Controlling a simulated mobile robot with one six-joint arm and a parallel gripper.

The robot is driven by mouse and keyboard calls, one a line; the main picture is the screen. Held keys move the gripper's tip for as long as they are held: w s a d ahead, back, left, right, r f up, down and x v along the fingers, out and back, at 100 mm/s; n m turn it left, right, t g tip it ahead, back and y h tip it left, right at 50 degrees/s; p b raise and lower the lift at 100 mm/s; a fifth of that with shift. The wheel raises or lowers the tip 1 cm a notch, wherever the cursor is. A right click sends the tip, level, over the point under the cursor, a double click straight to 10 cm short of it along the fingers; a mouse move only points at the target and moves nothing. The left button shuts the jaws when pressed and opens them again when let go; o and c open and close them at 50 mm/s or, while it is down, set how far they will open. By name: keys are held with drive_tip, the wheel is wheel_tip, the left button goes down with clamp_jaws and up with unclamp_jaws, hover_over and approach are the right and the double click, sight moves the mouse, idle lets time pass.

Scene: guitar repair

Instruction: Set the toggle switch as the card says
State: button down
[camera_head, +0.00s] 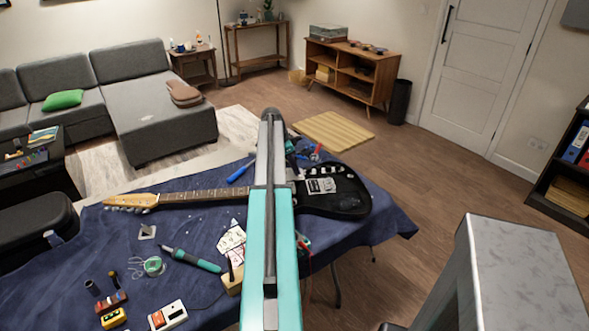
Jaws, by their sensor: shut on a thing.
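A guitar with a black body (350,202) and a wooden neck (205,195) lies across the blue-covered table (75,275). My teal and grey arm crosses in front of it and hides part of the body. The toggle switch cannot be made out. White cards with dark marks (231,239) are on the table just left of my arm, below the neck; their marks are too small to read. My gripper is hidden behind my arm, so its hold cannot be seen.
A soldering iron with a teal handle (195,260), a solder spool (153,266), a white and red box (168,316) and a yellow box (113,318) lie at the front left. A blue-handled tool (240,173) is behind the neck. A grey-topped stand (520,265) is at right.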

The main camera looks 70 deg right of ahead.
drive_tip(key=shift+s+d+t+y, duration=0.15)
drive_tip(key=shift+s+t+y, duration=0.3)
drive_tip(key=shift+t, duration=0.5)
drive_tip(key=shift+s+d+t+y, duration=0.1)
drive_tip(key=shift+s+t+y, duration=0.15)
drive_tip(key=shift+t+y, duration=0.5)
drive_tip(key=c, duration=1.9)
unclamp_jaws()
drive_tip(key=shift+r, duration=0.1)
drive_tip(key=shift+r, duration=0.1)
wheel_tip(320, 180, up, 14)
drive_tip(key=b, duration=0.2)
drive_tip(key=shift+f, duration=0.2)
drive_tip(key=shift+s+d, duration=0.15)
drive_tip(key=shift+s, duration=0.05)
